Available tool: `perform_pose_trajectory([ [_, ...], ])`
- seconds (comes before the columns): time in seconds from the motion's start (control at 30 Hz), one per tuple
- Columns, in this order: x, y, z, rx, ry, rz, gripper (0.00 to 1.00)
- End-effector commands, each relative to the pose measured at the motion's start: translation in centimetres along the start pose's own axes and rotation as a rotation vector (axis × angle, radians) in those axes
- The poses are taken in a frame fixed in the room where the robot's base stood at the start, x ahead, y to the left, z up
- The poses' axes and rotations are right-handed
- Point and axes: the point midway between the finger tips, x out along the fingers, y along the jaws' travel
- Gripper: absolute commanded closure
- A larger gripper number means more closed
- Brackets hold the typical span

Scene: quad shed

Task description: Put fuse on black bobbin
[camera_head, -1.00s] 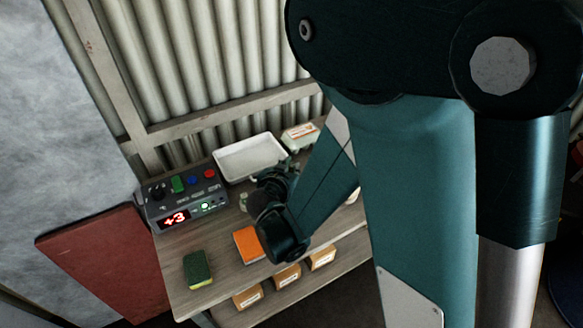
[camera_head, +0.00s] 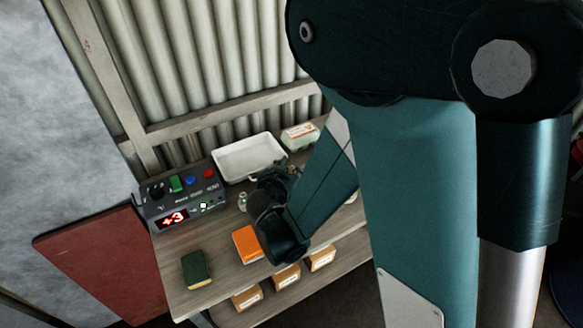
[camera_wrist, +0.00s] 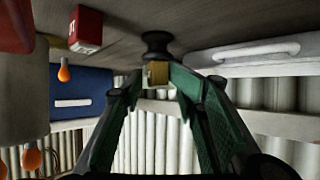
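In the wrist view, which looks upside down, the black bobbin (camera_wrist: 155,42) stands on the wooden surface at the top centre. A small yellowish block, seemingly the fuse (camera_wrist: 158,74), is at the bobbin's free end, in line with it. Whether it rests on the bobbin or only hangs just off it is unclear. My gripper's green fingers (camera_wrist: 157,80) flank the block closely, the right one seeming to touch it. A firm grip cannot be made out. In the head view my gripper (camera_head: 268,190) is over the bench, and my arm hides the bobbin and fuse.
A white tray (camera_head: 221,166) and an egg carton (camera_head: 300,137) stand at the back of the bench. A control box (camera_head: 180,208) reading +3 is at left. An orange block (camera_head: 247,244) and a green sponge (camera_head: 195,268) lie in front. A red box (camera_wrist: 86,29) is near the bobbin.

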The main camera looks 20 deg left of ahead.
Motion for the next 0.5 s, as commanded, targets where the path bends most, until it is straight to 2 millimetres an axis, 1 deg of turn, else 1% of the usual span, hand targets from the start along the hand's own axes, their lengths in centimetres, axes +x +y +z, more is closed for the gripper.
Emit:
perform_pose_trajectory([
  [0.03,0.09,0.1,1.05,0.006,-0.013,0.002,0.72],
  [0.27,0.03,0.06,0.98,0.007,-0.013,0.001,0.72],
  [0.5,-0.35,0.05,0.24,0.007,-0.012,0.001,0.72],
])
